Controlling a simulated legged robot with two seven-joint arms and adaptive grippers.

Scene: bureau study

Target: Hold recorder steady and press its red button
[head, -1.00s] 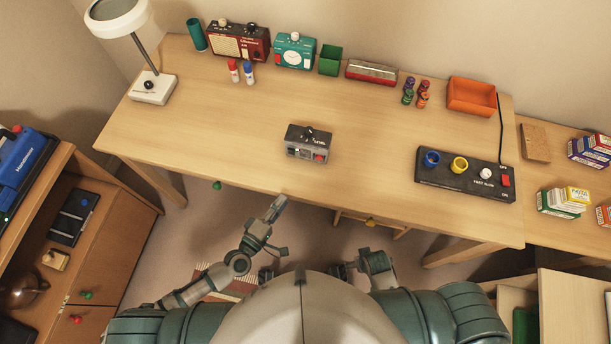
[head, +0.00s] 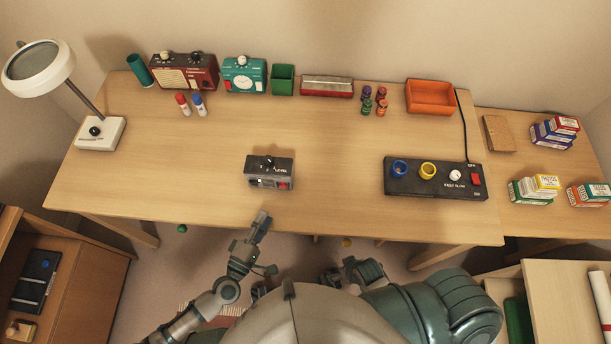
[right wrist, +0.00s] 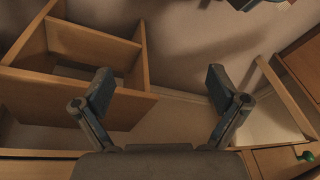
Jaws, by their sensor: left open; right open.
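The recorder (head: 268,172) is a small dark grey box with a black knob on top. It stands near the front edge of the desk, left of the middle. Its red button (head: 283,185) shows at the right of its front face. My left gripper (head: 261,222) is open and empty, in front of the desk edge and just below the recorder in the head view, apart from it. My right gripper (head: 345,270) is low in front of the desk in the head view. In the right wrist view my right gripper (right wrist: 157,85) has its fingers spread with nothing between them.
A black control panel (head: 435,188) with knobs and a red switch stands right of the recorder. A lamp (head: 98,133) is at the left. Radios (head: 244,75), a green box (head: 283,80) and an orange tray (head: 431,97) line the back. The desk around the recorder is clear.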

